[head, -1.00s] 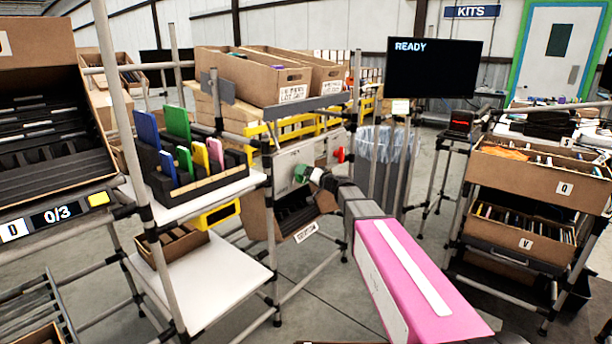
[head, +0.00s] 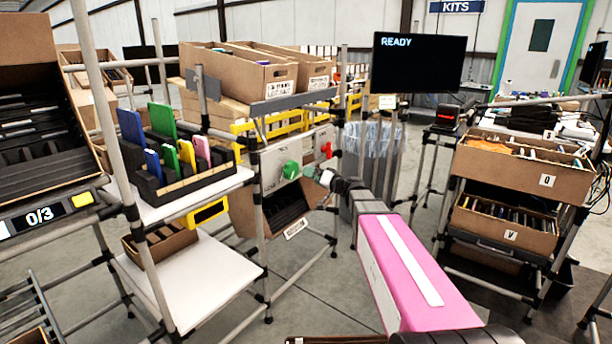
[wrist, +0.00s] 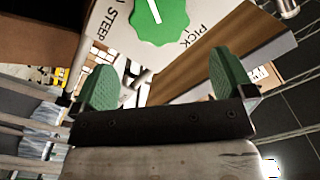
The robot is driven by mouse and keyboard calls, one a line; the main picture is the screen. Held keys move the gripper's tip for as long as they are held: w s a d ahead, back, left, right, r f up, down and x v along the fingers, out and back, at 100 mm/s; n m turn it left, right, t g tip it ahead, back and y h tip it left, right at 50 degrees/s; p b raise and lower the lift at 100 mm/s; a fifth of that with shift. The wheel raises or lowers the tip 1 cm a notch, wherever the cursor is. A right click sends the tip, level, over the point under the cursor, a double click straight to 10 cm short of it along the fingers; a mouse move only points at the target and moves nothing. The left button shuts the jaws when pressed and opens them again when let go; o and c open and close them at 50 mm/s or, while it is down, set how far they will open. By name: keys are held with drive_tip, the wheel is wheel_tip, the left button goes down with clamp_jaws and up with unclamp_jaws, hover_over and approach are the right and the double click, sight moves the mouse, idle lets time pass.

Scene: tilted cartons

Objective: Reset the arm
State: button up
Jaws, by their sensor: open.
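My gripper (wrist: 163,78) is open and empty; its two green fingers stand wide apart in the wrist view. Ahead of it is a green knob (wrist: 157,18) with a white pointer mark, on a white panel (wrist: 112,28) lettered STEEP and PICK. A gap separates the fingers from the knob. In the head view my arm, pink and white, reaches from the lower right towards the green knob (head: 290,170) on the panel. My gripper is small there and its fingers are hard to make out.
A red handle (head: 326,150) is right of the knob. A tilted carton (head: 262,212) hangs below the panel. A rack with colored boards (head: 185,178) stands left, a cart of cartons (head: 520,170) right. A bin (head: 368,160) is behind my arm. Floor is clear between.

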drive_tip(key=shift+s+d, duration=0.2)
drive_tip(key=shift+d, duration=0.05)
drive_tip(key=s+d+f+g+h, duration=0.2)
drive_tip(key=s+f+g+h, duration=0.45)
drive_tip(key=s+f, duration=0.85)
drive_tip(key=s+d+f+m+g+h, duration=0.2)
drive_tip(key=s+d+f+g+h, duration=0.2)
drive_tip(key=s+d+f+h, duration=0.3)
drive_tip(key=s+d+f, duration=0.2)
drive_tip(key=s+d, duration=0.3)
drive_tip(key=shift+f+h, duration=0.25)
drive_tip(key=shift+h, duration=0.1)
drive_tip(key=shift+a+g, duration=0.1)
drive_tip(key=shift+g, duration=0.15)
